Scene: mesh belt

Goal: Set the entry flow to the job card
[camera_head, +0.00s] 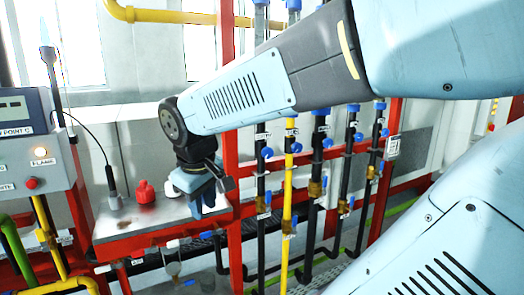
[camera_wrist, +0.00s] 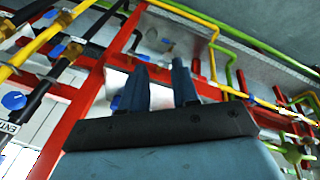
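My gripper (camera_head: 204,203) hangs at the end of my arm in front of the red frame, left of the pipes. In the wrist view my gripper (camera_wrist: 162,70) has its two dark fingers apart, with nothing visible between them. Several vertical pipes with blue knobs stand right of it; one blue knob (camera_head: 267,152) is on the nearest black pipe. In the wrist view a label starting "ENT" (camera_wrist: 10,128) is at the left edge, near a blue knob (camera_wrist: 14,100). A small pale card-like plate (camera_head: 391,147) is on the right red post; its writing is unreadable.
A control box (camera_head: 32,140) with a lit lamp and red button stands at left. A red-edged shelf (camera_head: 125,228) holds a red object (camera_head: 145,192) and a dark-handled rod (camera_head: 113,185). A yellow pipe (camera_head: 289,185) runs among the black ones. Red posts (camera_head: 231,150) flank the pipes.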

